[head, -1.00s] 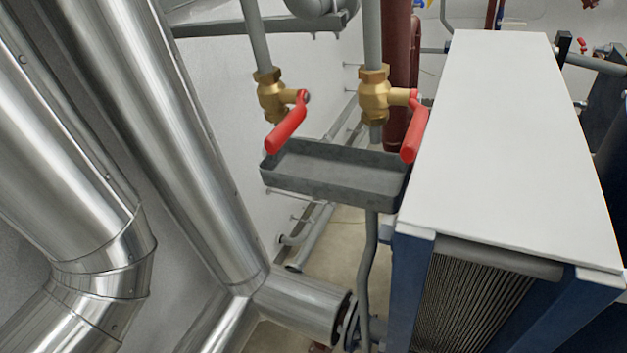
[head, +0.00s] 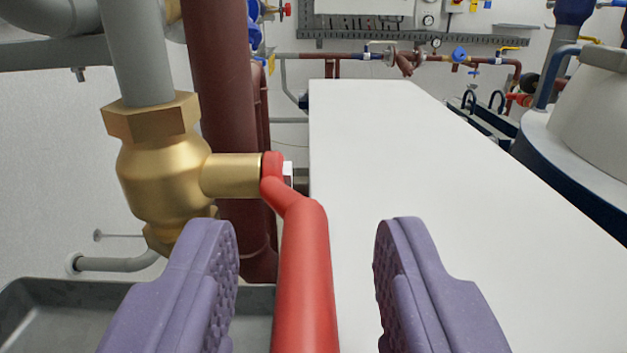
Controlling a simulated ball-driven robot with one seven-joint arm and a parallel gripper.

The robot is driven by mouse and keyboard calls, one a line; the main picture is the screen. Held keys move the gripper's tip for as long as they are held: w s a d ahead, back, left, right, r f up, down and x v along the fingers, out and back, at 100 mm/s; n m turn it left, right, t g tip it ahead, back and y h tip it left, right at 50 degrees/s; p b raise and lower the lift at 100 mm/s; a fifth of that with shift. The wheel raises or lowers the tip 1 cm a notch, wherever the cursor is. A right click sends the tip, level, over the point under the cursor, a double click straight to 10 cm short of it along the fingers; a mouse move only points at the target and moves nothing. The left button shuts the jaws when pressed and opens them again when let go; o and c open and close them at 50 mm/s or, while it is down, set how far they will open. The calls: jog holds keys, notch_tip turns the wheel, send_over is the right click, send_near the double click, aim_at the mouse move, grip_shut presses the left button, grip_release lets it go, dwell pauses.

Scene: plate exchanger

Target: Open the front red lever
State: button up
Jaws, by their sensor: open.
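A red lever (head: 304,265) is attached to a brass valve (head: 165,180) on a grey vertical pipe, in the left and middle of the head view. The lever bends at its hub and runs down toward me, past the bottom edge of the view. My gripper (head: 306,255) is open. Its two purple fingers stand on either side of the lever, left and right, with visible gaps. The lever's free end is out of view. Only one red lever on a brass valve shows near me now.
A grey metal tray (head: 60,305) lies below at the lower left. A dark red pipe (head: 225,110) rises behind the valve. The exchanger's white top (head: 400,150) extends to the right and away. A large white tank (head: 590,130) stands at the far right.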

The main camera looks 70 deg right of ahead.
jog(key=shift+w+d, duration=0.2)
jog(key=shift+d, duration=0.1)
jog(key=shift+c, duration=0.2)
grip_shut()
jog(key=shift+r, duration=0.15)
